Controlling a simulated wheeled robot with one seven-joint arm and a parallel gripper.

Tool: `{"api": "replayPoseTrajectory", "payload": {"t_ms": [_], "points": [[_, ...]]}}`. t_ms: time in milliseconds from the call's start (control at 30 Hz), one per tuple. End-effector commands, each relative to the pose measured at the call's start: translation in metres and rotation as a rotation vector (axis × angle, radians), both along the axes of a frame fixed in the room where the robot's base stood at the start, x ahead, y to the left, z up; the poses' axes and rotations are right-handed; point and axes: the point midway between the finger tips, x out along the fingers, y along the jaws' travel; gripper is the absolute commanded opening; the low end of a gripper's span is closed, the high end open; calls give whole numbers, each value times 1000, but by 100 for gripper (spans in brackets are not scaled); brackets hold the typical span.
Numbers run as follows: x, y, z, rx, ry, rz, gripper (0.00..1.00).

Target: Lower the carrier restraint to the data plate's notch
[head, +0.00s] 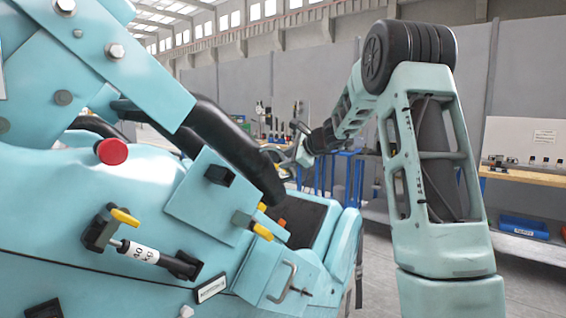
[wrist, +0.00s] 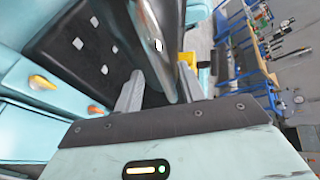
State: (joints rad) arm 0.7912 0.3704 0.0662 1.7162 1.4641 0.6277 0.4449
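The carrier restraint (head: 232,145) is a teal arm with a thick black padded bar, slanting down to the right over the seat in the head view. The bar's lower end hangs above the dark seat area. My gripper (head: 299,150) is just right of the bar, partly hidden behind it. In the wrist view, my gripper (wrist: 160,85) has its two grey fingers apart. A dark, rounded bar (wrist: 160,40) runs between them, closer to the right finger; contact is unclear. A small white plate (head: 211,289) with dark print is on the teal side; its notch is too small to see.
A red knob (head: 112,151), yellow-handled levers (head: 125,217) and a grab handle (head: 284,284) stick out from the teal car. A workbench (head: 525,178) stands at the right, with a blue bin (head: 524,226) below it. Grey floor is clear between.

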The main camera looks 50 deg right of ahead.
Motion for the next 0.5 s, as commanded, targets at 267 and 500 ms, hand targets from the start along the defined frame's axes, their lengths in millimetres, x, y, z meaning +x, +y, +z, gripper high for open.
{"api": "replayPoseTrajectory", "payload": {"t_ms": [267,500], "points": [[-60,0,28,-3,-2,-3,40],[-106,1,51,-3,1,-1,40]]}}
